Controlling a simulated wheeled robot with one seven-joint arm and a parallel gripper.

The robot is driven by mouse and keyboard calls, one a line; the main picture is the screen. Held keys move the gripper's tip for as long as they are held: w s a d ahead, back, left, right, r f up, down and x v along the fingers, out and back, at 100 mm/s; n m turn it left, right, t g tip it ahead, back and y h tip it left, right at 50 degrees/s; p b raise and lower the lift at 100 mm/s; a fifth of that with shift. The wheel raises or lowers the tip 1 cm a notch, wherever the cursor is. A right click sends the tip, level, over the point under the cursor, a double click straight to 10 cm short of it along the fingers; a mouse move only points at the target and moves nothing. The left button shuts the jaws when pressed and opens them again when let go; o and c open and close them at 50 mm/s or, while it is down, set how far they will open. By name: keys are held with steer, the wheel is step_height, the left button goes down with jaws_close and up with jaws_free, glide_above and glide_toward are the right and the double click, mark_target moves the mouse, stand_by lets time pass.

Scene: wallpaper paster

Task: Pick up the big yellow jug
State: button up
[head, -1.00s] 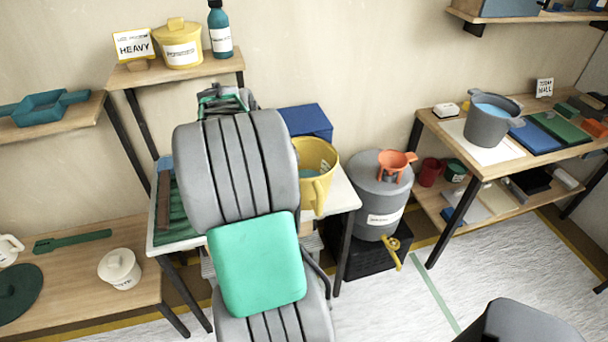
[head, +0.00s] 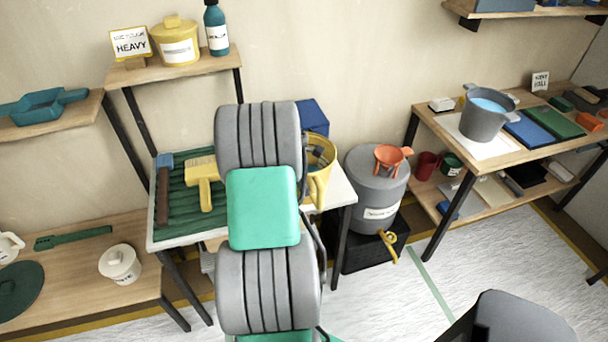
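The big yellow jug (head: 321,184) stands on the white-topped table in the middle, right of my arm. My arm covers its left part; its right side and handle show. My gripper (head: 311,152) is mostly hidden behind my grey and green arm. Only some dark parts show at the jug's upper left, by its rim. I cannot tell whether they touch the jug or whether the fingers are open.
A yellow brush (head: 203,180) lies on a green ribbed tray (head: 180,213) left of my arm. A blue box (head: 313,116) stands behind the jug. A grey drum (head: 378,190) with an orange funnel (head: 391,157) is close on the right.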

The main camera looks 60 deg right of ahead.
steer(key=shift+c, duration=0.4)
jaws_close()
stand_by(0.8)
steer(key=shift+r, duration=0.1)
